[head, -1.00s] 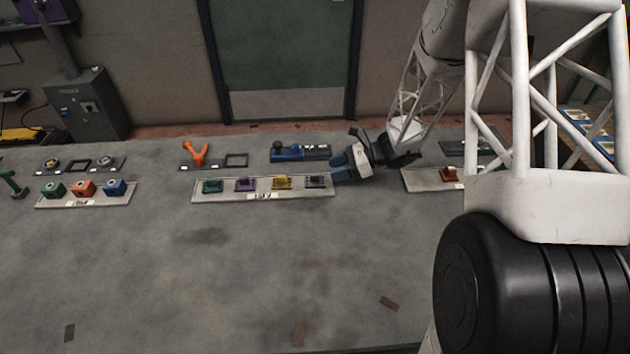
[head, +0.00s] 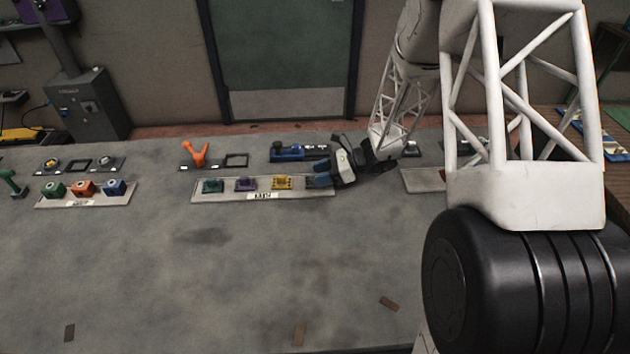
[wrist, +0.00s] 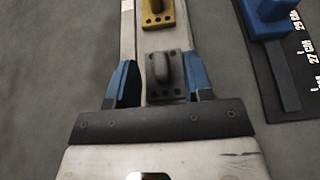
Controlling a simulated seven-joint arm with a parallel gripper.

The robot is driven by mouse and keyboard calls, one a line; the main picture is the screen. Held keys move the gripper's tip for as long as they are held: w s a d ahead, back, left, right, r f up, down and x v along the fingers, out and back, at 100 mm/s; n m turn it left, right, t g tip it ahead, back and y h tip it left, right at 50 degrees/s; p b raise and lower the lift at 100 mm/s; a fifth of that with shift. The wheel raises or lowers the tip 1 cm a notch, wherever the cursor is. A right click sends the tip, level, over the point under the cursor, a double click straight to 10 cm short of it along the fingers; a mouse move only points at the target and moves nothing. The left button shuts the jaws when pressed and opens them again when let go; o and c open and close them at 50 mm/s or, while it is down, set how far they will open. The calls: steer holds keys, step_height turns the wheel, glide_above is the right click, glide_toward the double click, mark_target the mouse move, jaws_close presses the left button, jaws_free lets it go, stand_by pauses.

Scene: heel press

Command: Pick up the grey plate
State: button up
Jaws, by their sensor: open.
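The grey plate (wrist: 165,77) with a raised grey handle and dark holes lies on the light strip tray (wrist: 128,35), seen in the wrist view. My gripper (wrist: 158,64) is open, with one blue finger on each side of the plate. I cannot tell whether the fingers touch it. In the head view my gripper (head: 320,176) is over the right end of the tray (head: 225,196) and hides the grey plate there.
A yellow plate (head: 282,182), a purple plate (head: 245,184) and a green plate (head: 213,186) sit left on the same tray. A blue device on a dark, marked base (head: 287,153) stands behind it. The table's front area (head: 220,280) is mostly clear.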

stand_by(0.4)
jaws_close()
steer(key=shift+r, duration=0.1)
steer(key=shift+r, duration=1.5)
steer(key=shift+s+d+r, duration=0.1)
steer(key=shift+s+r, duration=0.15)
steer(key=s, duration=0.5)
steer(key=s+d+r, duration=0.1)
steer(key=s, duration=0.4)
steer(key=s+d, duration=0.1)
steer(key=s, duration=0.4)
steer(key=shift+s+d+r, duration=0.1)
steer(key=shift+d+r, duration=0.1)
steer(key=shift+d, duration=0.05)
